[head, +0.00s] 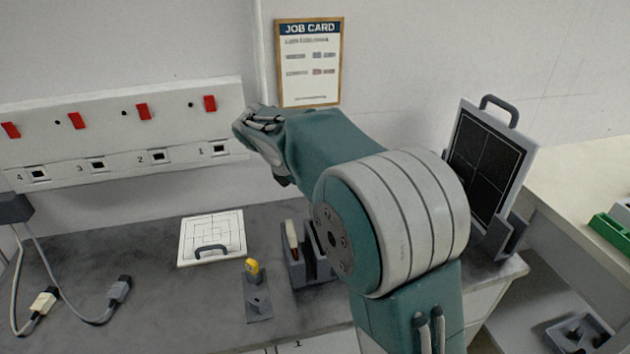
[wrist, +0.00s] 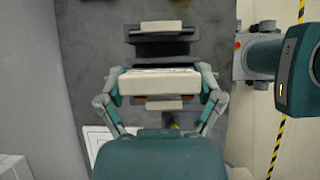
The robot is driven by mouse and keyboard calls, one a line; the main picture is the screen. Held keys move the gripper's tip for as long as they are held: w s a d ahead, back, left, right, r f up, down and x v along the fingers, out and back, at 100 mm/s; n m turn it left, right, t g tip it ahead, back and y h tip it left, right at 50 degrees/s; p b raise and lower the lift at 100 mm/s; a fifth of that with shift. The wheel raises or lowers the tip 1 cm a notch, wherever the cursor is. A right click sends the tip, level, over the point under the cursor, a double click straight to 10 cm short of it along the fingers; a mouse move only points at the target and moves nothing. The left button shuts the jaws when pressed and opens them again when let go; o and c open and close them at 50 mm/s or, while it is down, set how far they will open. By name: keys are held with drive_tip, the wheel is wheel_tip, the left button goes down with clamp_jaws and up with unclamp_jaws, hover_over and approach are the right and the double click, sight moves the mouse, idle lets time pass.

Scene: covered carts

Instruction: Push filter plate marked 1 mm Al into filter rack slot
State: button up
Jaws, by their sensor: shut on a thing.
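In the wrist view, my gripper (wrist: 160,88) is shut on a pale, thick-edged plate (wrist: 160,76), seen from above, with a finger at each end. No marking on it can be read. The dark filter rack (wrist: 162,48) lies below and beyond it, with another pale edge at its far end and one nearer me. I cannot tell whether the held plate is in a slot or above it. In the head view, the rack (head: 297,272) stands on the bench, partly behind my arm, with a cream-and-brown plate upright in its left part. My gripper's fingertips are hidden there.
A yellow-topped holder (head: 253,268) stands left of the rack. A white gridded panel (head: 213,226) lies behind it. Cables with plugs (head: 118,290) lie at far left. A dark panel with a handle (head: 487,160) stands at right. Wall sockets (head: 130,140) line the back.

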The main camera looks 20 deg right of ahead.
drive_tip(key=shift+f, duration=1)
drive_tip(key=shift+d+f, duration=0.1)
drive_tip(key=shift+f, duration=4.6)
idle(0.6)
drive_tip(key=o, duration=1)
drive_tip(key=v, duration=1.2)
